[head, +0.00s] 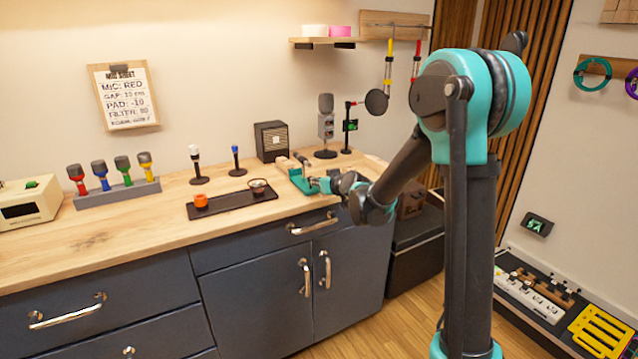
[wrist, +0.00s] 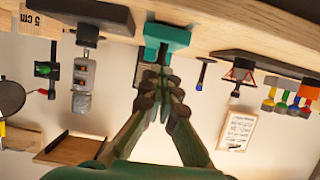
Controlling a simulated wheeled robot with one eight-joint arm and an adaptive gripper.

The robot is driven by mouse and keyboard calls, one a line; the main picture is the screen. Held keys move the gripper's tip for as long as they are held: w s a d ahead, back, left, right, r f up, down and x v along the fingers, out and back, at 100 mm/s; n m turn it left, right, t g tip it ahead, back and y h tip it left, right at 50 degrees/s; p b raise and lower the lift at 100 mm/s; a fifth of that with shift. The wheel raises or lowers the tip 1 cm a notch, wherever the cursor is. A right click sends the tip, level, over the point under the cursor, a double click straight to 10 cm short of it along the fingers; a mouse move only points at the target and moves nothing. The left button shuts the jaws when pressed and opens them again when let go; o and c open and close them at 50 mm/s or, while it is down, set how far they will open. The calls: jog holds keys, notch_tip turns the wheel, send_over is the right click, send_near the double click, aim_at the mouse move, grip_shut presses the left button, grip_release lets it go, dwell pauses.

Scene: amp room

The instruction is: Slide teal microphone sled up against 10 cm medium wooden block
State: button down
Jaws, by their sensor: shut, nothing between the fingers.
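The teal sled (head: 301,182) lies near the counter's front edge, left of my gripper (head: 331,184). A teal block-like part (wrist: 167,37) shows just beyond my gripper (wrist: 158,75) in the wrist view; I take it to be part of the sled. My gripper is shut and empty, its fingertips close to the teal part; whether they touch I cannot tell. A pale wooden block (head: 284,163) sits just behind the sled. A wooden block marked 5 cm (wrist: 40,21) shows at the upper left of the wrist view. I cannot read a 10 cm mark.
A grey microphone (head: 326,118), a pop filter (head: 376,102) and a dark speaker (head: 271,141) stand behind. The wrist view is upside down.

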aim_at(304, 170)
jog(key=shift+w+a, duration=0.15)
jog(key=shift+w, duration=0.05)
dwell(0.3)
jog(key=shift+w+a, duration=0.95)
jog(key=shift+w, duration=0.45)
jog(key=shift+w+a, duration=0.95)
jog(key=shift+w, duration=0.5)
jog(key=shift+w+a, duration=0.95)
jog(key=shift+w, duration=0.45)
jog(key=shift+s, duration=0.1)
jog(key=shift+f+v, duration=0.15)
jog(key=shift+v, duration=1.65)
jog(key=shift+f+v, duration=0.15)
jog(key=shift+v, duration=1.65)
jog(key=shift+d, duration=0.1)
